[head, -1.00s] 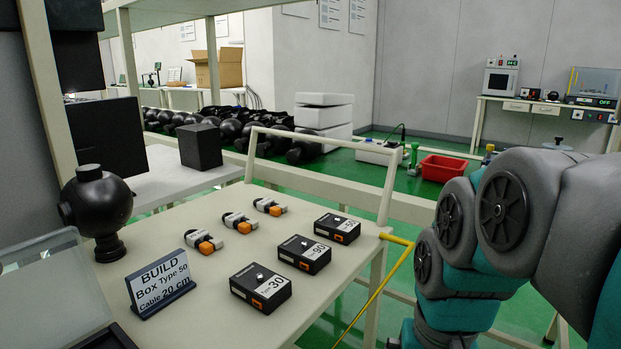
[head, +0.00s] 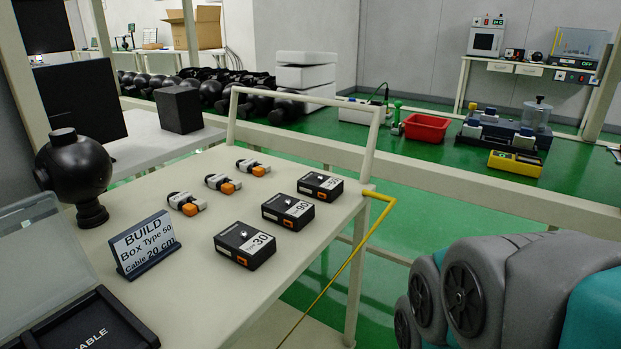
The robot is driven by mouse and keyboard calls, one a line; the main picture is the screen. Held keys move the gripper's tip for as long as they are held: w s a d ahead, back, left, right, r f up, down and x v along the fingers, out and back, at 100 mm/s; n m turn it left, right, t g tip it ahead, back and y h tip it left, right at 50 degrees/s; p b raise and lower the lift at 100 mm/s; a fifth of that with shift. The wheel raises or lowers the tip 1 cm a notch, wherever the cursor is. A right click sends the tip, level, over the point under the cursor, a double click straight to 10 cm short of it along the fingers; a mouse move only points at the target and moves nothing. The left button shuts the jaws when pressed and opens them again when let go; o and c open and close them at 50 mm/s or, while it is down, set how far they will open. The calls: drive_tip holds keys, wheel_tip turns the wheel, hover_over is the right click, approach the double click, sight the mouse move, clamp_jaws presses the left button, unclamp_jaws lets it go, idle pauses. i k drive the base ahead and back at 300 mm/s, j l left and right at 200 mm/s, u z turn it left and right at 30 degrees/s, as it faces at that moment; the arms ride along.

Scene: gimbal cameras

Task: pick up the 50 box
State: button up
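Three black boxes with white labels and orange ports stand in a row on the beige table. The nearest box (head: 245,245) reads 30 and the middle box (head: 288,211) reads 90. The farthest box (head: 320,186) has a label too small to read surely; no other box on the table shows a readable 50. A sign (head: 144,243) on the table reads "BUILD Box Type 50 Cable 20 cm". My grey and teal arm links show at the lower right, apart from the boxes. My gripper is out of view.
Three cables with orange ends (head: 222,183) lie left of the boxes. A black round device (head: 75,170) and a dark tray marked CABLE (head: 92,325) are at the table's left. A yellow bar (head: 372,232) runs along the right edge.

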sight(324, 188)
drive_tip(key=u, duration=0.5)
drive_tip(key=k+l+u, duration=0.2)
drive_tip(key=u, duration=0.2)
drive_tip(key=k+l+u, duration=0.2)
drive_tip(key=u, duration=0.15)
drive_tip(key=k+u, duration=0.4)
drive_tip(key=k+l, duration=0.1)
drive_tip(key=i, duration=0.4)
